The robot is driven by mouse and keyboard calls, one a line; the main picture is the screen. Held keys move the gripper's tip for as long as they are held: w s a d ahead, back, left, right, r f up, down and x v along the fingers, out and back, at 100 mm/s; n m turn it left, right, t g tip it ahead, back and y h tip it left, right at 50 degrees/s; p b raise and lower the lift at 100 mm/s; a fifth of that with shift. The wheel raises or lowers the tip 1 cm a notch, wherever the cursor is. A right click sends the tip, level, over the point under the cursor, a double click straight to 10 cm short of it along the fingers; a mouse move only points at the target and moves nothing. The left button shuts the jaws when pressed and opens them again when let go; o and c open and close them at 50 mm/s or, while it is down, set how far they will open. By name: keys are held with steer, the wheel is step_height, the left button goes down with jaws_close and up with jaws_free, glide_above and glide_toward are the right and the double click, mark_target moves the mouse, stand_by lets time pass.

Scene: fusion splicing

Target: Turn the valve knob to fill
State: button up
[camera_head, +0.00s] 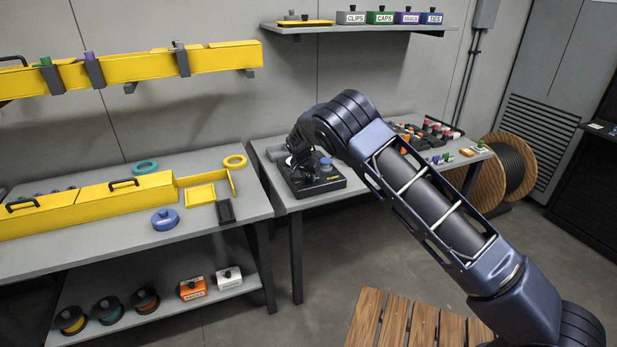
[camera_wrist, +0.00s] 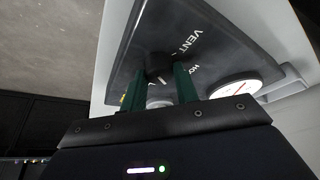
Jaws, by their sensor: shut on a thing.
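The valve knob (camera_wrist: 157,61) is a small dark knob on a black panel (camera_wrist: 205,25) in the wrist view. White lettering beside it reads VENT, and a partly covered word starts with HO. My gripper (camera_wrist: 160,75) has its two green fingers on either side of the knob and is shut on it. The fingers hide part of the panel, and I see no FILL label. In the head view the black unit (camera_head: 325,187) sits on the right-hand bench, with my wrist above its left part. The knob and fingertips cannot be made out there.
A round white gauge (camera_wrist: 236,88) is close to the right finger in the wrist view. A blue round part (camera_head: 326,164) stands on the unit. Small coloured parts (camera_head: 428,133) lie further right on the bench. A yellow-covered bench (camera_head: 165,240) is at left, and a shelf (camera_head: 350,28) hangs above.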

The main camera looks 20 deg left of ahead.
steer(key=m+h, duration=0.1)
steer(key=m, duration=0.4)
steer(key=shift+a+g+h, duration=0.15)
steer(key=shift+g+h, duration=0.25)
steer(key=shift+m, duration=0.3)
steer(key=o, duration=1)
steer(key=v, duration=1)
steer(key=shift+s+a+r, duration=0.1)
steer(key=shift+s+r, duration=0.1)
steer(key=shift+r, duration=0.1)
